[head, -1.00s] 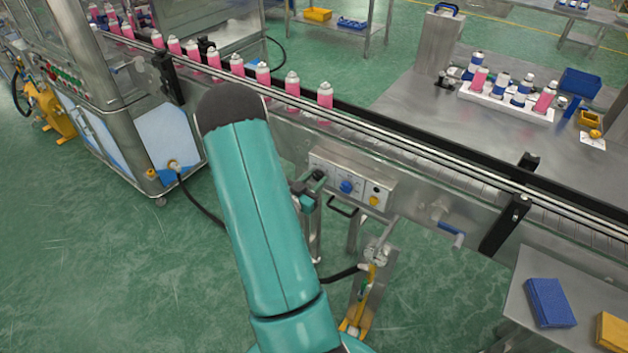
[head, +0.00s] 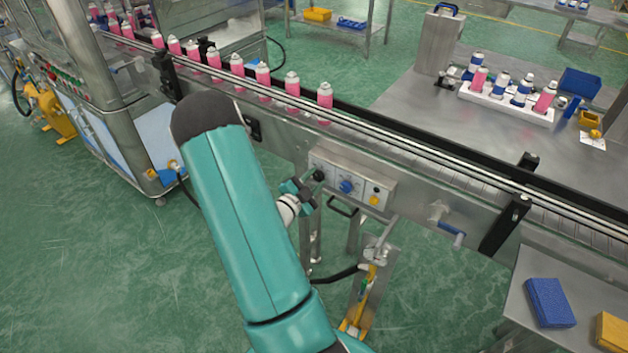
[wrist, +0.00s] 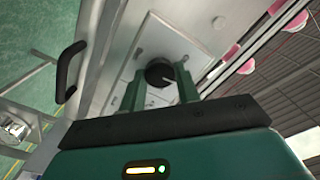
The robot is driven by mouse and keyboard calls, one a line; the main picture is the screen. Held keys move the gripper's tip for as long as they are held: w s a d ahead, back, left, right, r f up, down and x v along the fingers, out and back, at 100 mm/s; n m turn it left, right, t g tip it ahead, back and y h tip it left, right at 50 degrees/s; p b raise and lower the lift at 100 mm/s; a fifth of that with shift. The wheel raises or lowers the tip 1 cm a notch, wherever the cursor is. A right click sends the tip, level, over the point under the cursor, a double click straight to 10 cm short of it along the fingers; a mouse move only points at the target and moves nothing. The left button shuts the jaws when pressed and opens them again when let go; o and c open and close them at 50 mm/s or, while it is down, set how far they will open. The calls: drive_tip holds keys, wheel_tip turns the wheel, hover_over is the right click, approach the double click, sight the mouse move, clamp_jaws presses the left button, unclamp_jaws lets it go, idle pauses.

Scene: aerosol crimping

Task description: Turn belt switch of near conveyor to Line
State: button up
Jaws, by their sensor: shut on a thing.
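The near conveyor (head: 470,185) runs diagonally across the head view, with a grey control box (head: 360,172) on its near side. The box carries a blue knob (head: 346,186), a yellow button (head: 375,200) and, at its left end, a black switch knob (head: 319,174). My gripper (head: 309,184) is at that left end. In the wrist view the black round knob (wrist: 159,73) with a white pointer line sits between the fingers of my gripper (wrist: 158,85), which is shut on it. The switch labels are too small to read.
Pink cans (head: 292,84) stand in a row on the conveyor. A black handle (head: 342,206) sticks out below the box, and a crank (head: 447,228) is to its right. A side table with a blue sponge (head: 549,302) is at lower right.

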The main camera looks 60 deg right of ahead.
drive_tip(key=shift+m, duration=0.5)
drive_tip(key=o, duration=1)
drive_tip(key=a, duration=0.4)
drive_tip(key=w+a, duration=0.1)
drive_tip(key=a, duration=0.4)
drive_tip(key=w+a, duration=0.1)
drive_tip(key=a, duration=0.3)
drive_tip(key=shift+w+a, duration=0.1)
drive_tip(key=shift+a, duration=0.25)
